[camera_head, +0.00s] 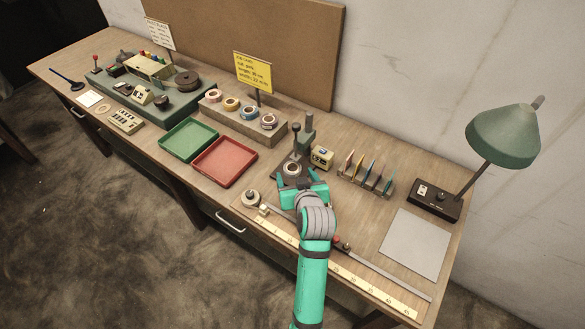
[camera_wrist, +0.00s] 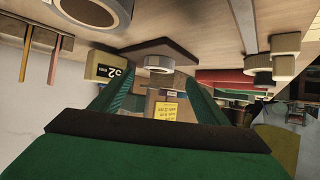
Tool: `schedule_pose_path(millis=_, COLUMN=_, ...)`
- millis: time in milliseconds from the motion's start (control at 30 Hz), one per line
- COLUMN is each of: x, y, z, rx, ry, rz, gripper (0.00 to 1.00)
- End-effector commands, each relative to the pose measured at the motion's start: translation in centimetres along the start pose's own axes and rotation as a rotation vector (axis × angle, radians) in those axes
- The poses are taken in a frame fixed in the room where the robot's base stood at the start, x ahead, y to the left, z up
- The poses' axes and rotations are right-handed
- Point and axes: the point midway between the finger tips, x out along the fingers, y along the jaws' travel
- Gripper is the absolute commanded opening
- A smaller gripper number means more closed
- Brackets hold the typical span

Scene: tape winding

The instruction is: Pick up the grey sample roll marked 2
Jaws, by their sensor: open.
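A row of tape rolls sits on a low block (camera_head: 243,124) left of my gripper in the head view. The rightmost roll (camera_head: 269,121) looks pale grey with a dark centre; no number is legible on any roll. My gripper (camera_head: 302,188) is open, right of that block and just in front of a dark device with a pale roll (camera_head: 292,168) on it. In the wrist view my gripper (camera_wrist: 163,100) has its fingers apart with nothing between them. A pale roll (camera_wrist: 160,63) shows beyond them, and a large roll (camera_wrist: 98,12) shows close at the top.
A grey roll (camera_head: 250,198) stands at the left of the measuring rail. A small counter box (camera_head: 321,157) and upright coloured cards (camera_head: 365,172) stand right of the device. Green (camera_head: 188,139) and red (camera_head: 225,161) trays lie left; a lamp (camera_head: 503,135) stands right.

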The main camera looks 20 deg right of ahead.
Motion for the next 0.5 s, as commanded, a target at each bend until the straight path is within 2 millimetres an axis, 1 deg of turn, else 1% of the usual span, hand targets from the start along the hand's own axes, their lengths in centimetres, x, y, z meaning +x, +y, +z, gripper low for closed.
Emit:
schedule_pose_path(millis=167, x=1.2, y=0.1, z=0.0, rx=0.000, ry=-0.001, rz=-0.001, gripper=0.68)
schedule_pose_path(millis=400, x=4.5, y=0.3, z=0.1, rx=0.001, ry=0.000, rz=-0.001, gripper=0.68)
schedule_pose_path(millis=500, x=5.3, y=0.2, z=0.1, rx=0.001, ry=-0.001, rz=-0.001, gripper=0.68)
